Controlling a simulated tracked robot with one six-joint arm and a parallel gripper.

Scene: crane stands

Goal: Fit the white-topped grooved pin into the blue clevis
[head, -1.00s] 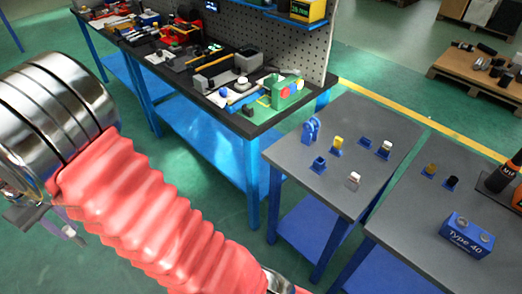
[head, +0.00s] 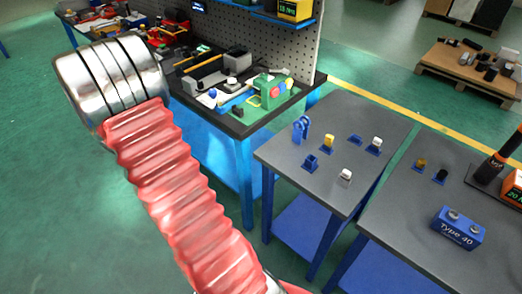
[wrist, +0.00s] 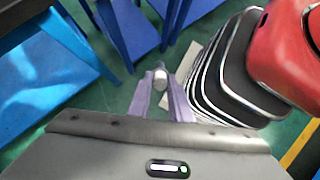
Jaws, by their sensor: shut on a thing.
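The blue clevis (head: 301,129) stands upright at the far left of the small grey table in the head view. My gripper (wrist: 161,92) shows in the wrist view, its two pale purple fingers closed around a small pin (wrist: 160,77) with a whitish rounded end. Its grooves cannot be made out. Blue table parts and green floor lie beyond the fingers, and the clevis is not visible there. In the head view my gripper is hidden behind my arm, well left of the clevis.
The grey table (head: 290,160) also holds a yellow-topped pin (head: 328,142), white-topped pieces (head: 346,174) (head: 376,143), an empty blue holder (head: 355,140) and a square blue socket (head: 311,161). A cluttered workbench (head: 240,128) stands left. A second grey table (head: 400,225) bears a Type 40 block (head: 458,228).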

